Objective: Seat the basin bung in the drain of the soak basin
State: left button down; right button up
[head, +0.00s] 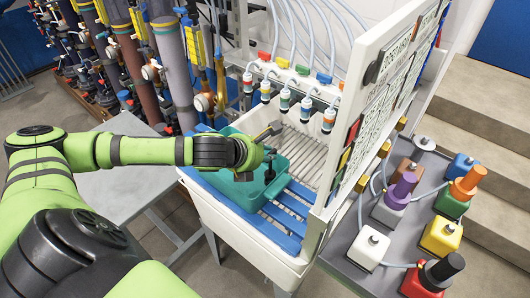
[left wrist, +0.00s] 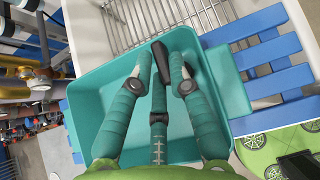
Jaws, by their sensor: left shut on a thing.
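The teal soak basin (head: 236,192) sits on blue slats in a white trough. In the left wrist view the basin (left wrist: 88,108) fills the middle, seen from above. My left gripper (head: 266,160) reaches over the basin from the left. In the left wrist view its teal-wrapped fingers (left wrist: 156,84) point into the basin. It is shut on a dark piece, which looks like the basin bung (left wrist: 159,62). A dark part below the gripper in the head view (head: 269,176) seems to be the same bung. The drain is hidden, and I cannot tell whether the bung touches the basin floor.
A grey tap-like piece (head: 269,131) stands close by the gripper at the basin's far side. A white labelled panel (head: 352,125) rises to the right. Several capped bottles (head: 284,97) hang behind. A grey table (head: 125,185) lies left, with coloured blocks at right.

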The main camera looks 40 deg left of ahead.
pick_arm(q)
jog(key=shift+f+b, duration=0.55)
jog(key=shift+f, duration=0.55)
jog(key=c, duration=1.1)
grip_release()
jog(key=v, duration=0.7)
jog(key=shift+s+r, duration=0.2)
jog(key=o, duration=1.1)
jog(key=shift+a, duration=0.1)
